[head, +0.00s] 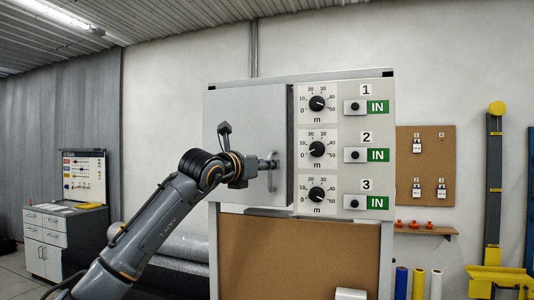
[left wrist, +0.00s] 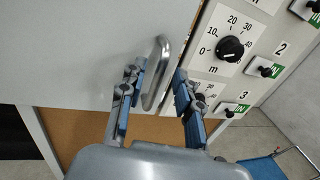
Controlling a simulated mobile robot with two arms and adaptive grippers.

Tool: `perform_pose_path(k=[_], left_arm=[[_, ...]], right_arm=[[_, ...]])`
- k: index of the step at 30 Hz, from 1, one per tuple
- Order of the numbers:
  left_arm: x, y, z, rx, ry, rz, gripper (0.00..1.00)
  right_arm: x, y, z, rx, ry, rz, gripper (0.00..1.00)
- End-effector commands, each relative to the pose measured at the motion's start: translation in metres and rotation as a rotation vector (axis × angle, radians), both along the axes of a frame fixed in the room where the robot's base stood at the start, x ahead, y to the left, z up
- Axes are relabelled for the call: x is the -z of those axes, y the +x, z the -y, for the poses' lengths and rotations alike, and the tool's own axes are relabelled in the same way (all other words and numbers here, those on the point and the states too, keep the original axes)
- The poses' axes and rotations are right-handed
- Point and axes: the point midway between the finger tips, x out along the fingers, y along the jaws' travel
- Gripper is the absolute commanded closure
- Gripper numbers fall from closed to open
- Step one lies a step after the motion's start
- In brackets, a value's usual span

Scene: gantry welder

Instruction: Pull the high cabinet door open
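The high cabinet door (head: 240,115) is a plain light-grey panel at the upper left of the cabinet, with a vertical metal bar handle near its right side. My left gripper (head: 272,163) reaches this handle in the head view, where its fingers are small and hard to make out. In the left wrist view, my left gripper (left wrist: 158,92) is open, with one blue-padded finger on each side of the handle (left wrist: 153,88). Gaps show between the handle and both fingers. A dark strip runs along the door's right edge; I cannot tell whether it is ajar. My right gripper is not in view.
Right of the door is a control panel (head: 333,165) with three dials and green IN labels. Below is brown board (head: 300,255). A grey drawer cabinet (head: 50,240) stands at left. A yellow-and-grey post (head: 494,190) and coloured rolls (head: 418,284) stand at right.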

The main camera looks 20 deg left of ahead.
Motion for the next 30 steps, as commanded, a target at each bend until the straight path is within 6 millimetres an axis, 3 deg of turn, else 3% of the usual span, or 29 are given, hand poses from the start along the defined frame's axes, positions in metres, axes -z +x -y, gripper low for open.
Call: perform_pose_path(k=[5,14,19,30], left_arm=[[-0.0004,0.0117,0.0028,0.0,0.0,-0.001,0.67],[0.0011,0.0132,0.0033,0.0,0.001,0.0,0.67],[0.0009,0.013,0.0033,0.0,0.0,0.0,1.0],[0.0011,0.0116,0.0025,0.0,0.0,0.001,1.0]], right_arm=[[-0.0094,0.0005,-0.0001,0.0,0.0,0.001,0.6],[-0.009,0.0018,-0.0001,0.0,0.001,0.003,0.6],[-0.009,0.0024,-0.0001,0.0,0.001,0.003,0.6],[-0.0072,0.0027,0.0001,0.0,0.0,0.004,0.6]])
